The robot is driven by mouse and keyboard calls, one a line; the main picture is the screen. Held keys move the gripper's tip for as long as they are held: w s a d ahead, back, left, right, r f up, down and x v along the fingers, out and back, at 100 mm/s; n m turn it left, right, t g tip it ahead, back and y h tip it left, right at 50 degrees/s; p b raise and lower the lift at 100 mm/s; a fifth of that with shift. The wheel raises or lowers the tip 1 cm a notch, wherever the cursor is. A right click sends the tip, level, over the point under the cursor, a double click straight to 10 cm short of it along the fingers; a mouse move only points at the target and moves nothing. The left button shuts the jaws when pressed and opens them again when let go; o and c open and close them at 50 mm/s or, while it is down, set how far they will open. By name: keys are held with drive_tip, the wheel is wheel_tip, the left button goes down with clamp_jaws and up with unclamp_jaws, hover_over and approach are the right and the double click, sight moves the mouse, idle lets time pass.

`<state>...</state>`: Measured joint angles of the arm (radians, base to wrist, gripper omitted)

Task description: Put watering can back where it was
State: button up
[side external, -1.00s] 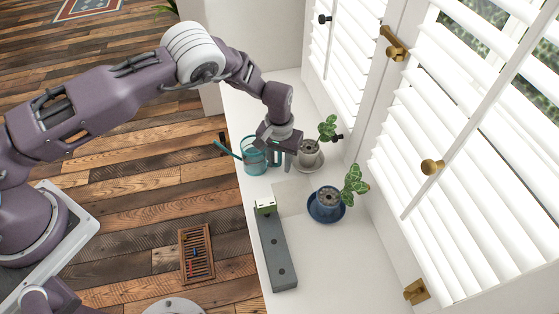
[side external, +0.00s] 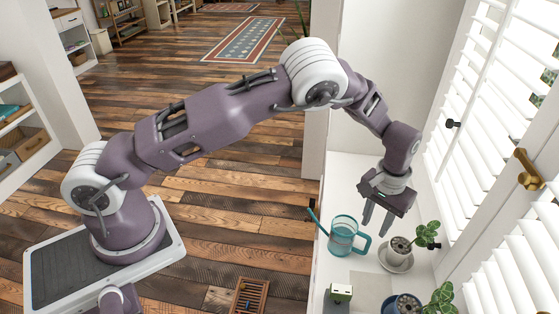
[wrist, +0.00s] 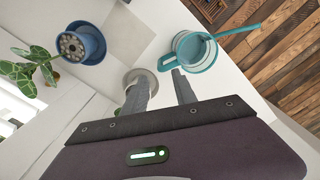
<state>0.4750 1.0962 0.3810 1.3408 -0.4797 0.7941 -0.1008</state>
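The teal watering can (side external: 343,235) stands upright on the white sill, its spout pointing left and its handle right, toward my gripper. It also shows in the wrist view (wrist: 192,49), with the handle close to one fingertip. My gripper (side external: 376,231) points down beside the handle, between the can and the pale potted plant. Its fingers (wrist: 161,76) are apart with nothing held between them. I cannot tell whether a finger touches the handle.
The pale pot (side external: 399,247) stands on a saucer close right of my gripper. A blue pot (side external: 404,306) with a plant stands nearer the camera. White shutters (side external: 480,130) border the sill. A paler patch (side external: 371,289) of sill is empty.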

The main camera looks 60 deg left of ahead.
drive_tip(key=s+a+r+t+h, duration=0.1)
drive_tip(key=s+a+r, duration=0.15)
drive_tip(key=r, duration=0.55)
drive_tip(key=s+a+r, duration=0.2)
drive_tip(key=s+r, duration=0.2)
drive_tip(key=r, duration=0.5)
drive_tip(key=s+a+r+t+h, duration=0.1)
drive_tip(key=s+a+r, duration=0.15)
drive_tip(key=r, duration=0.55)
drive_tip(key=s+a+r+t, duration=0.1)
drive_tip(key=s+a, duration=0.1)
drive_tip(key=s, duration=0.6)
drive_tip(key=s+a+r+m+t+y, duration=0.1)
drive_tip(key=s+a+r, duration=0.1)
drive_tip(key=s, duration=0.6)
drive_tip(key=s+a+r+t+y, duration=0.1)
drive_tip(key=s+a, duration=0.1)
drive_tip(key=s, duration=0.6)
drive_tip(key=shift+a+r+m+t, duration=0.25)
drive_tip(key=shift+r+m+t, duration=0.05)
drive_tip(key=shift+r+m, duration=0.1)
